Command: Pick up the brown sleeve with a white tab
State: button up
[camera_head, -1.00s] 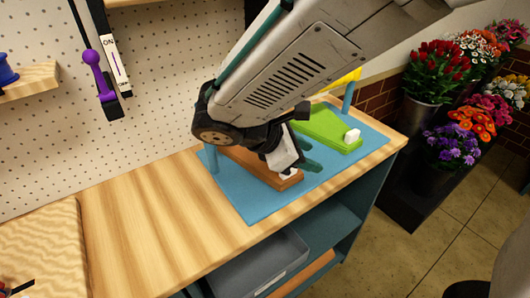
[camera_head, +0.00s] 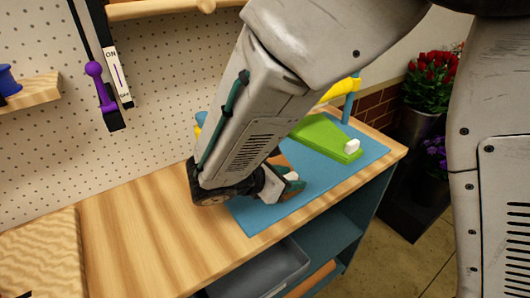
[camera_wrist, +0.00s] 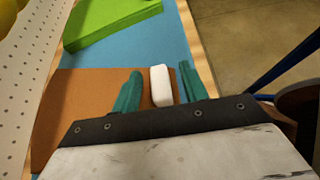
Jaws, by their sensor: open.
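The brown sleeve (camera_wrist: 75,105) lies on the blue mat (camera_wrist: 115,50) in the wrist view, partly hidden by my gripper's body. Its white tab (camera_wrist: 161,86) stands at its right end, between the two teal fingers of my gripper (camera_wrist: 162,92). The fingers are apart, one on each side of the tab, with small gaps. In the head view my arm covers most of the brown sleeve (camera_head: 287,162), and my gripper (camera_head: 292,186) is at its near end. A green sleeve (camera_head: 325,137) with its own white tab lies farther back on the mat.
A blue post (camera_head: 347,105) stands at the mat's back corner, by a yellow part (camera_head: 340,90). A grey tray (camera_head: 262,272) sits below the counter. Flower buckets stand on the right.

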grip_shut()
jog(key=shift+d, duration=0.1)
